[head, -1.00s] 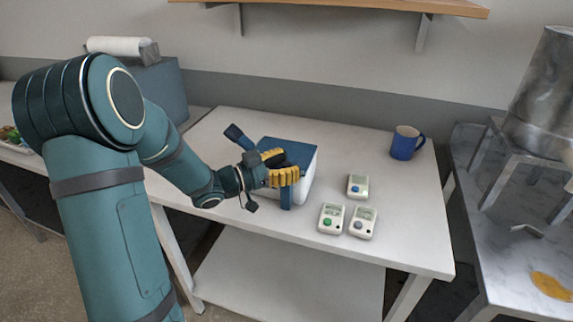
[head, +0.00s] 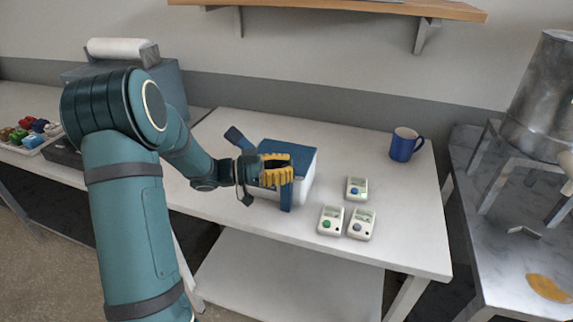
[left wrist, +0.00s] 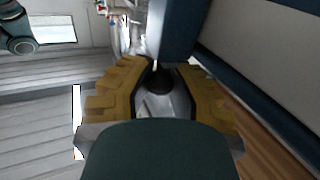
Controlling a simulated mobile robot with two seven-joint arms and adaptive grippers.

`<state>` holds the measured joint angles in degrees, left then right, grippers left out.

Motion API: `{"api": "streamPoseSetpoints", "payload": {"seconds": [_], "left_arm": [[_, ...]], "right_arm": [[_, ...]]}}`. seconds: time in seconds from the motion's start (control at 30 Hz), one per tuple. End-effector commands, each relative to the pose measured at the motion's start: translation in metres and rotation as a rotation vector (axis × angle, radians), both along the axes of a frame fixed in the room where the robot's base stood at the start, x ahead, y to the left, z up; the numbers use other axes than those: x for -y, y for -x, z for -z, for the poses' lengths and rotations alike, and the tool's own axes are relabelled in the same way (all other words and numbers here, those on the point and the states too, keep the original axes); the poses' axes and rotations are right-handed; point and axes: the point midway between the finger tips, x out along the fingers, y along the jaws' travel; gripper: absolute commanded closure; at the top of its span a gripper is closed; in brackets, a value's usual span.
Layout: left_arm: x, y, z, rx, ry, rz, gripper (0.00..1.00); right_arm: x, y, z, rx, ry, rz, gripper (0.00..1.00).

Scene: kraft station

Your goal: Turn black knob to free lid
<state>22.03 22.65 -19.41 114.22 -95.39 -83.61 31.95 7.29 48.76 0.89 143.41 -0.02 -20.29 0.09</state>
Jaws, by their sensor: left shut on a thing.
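A box with a white body (head: 304,186) and a blue lid (head: 302,154) stands on the white table (head: 385,225). A blue upright piece (head: 286,200) shows on its front side, and a blue arm-like piece (head: 238,138) sticks out at its left. My left gripper (head: 281,172), with yellow fingers, is at the box's near left side. In the left wrist view, the black knob (left wrist: 158,82) sits between the two fingers, and the gripper is shut on it. In the head view the fingers mostly hide the knob. My right gripper is not in view.
Several small items lie right of the box: white devices with a green button (head: 330,220), a grey button (head: 361,223) and a blue button (head: 356,188). A blue mug (head: 404,146) stands at the back right. A wooden shelf (head: 340,10) hangs above.

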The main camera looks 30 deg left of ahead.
Motion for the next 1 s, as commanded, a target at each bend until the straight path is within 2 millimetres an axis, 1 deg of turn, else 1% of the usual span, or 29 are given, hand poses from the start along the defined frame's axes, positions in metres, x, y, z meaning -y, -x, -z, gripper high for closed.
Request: {"api": "streamPoseSetpoints", "payload": {"seconds": [0.03, 0.17, 0.43, 0.47, 0.5, 0.53, 0.57, 0.87, 1.0], "left_arm": [[-0.0020, -0.0022, -0.0072, 0.014, 0.002, 0.023, 1.00], [-0.0016, -0.0017, -0.0071, 0.015, 0.003, 0.062, 1.00], [-0.0017, -0.0018, -0.0078, 0.018, 0.004, 0.064, 1.00], [-0.0017, -0.0018, -0.0079, 0.018, 0.004, 0.064, 0.78], [-0.0016, -0.0018, -0.0080, 0.018, 0.004, 0.064, 0.64], [-0.0015, -0.0018, -0.0076, 0.018, 0.004, 0.064, 0.53], [-0.0015, -0.0016, -0.0071, 0.017, 0.004, 0.064, 0.46], [-0.0017, -0.0003, -0.0035, 0.008, 0.002, 0.064, 0.46], [-0.0103, 0.0051, -0.0026, 0.006, 0.000, 0.062, 0.46]], "right_arm": [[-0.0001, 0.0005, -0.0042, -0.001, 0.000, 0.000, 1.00], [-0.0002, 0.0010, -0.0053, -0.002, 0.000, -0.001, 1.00], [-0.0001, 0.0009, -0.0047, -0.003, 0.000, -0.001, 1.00], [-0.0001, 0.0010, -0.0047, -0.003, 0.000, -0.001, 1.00], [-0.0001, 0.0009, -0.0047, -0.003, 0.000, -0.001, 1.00], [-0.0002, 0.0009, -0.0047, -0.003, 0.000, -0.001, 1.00], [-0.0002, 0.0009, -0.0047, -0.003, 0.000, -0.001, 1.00], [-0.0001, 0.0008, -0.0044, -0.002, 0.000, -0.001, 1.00], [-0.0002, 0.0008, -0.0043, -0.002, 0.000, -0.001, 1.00]]}}
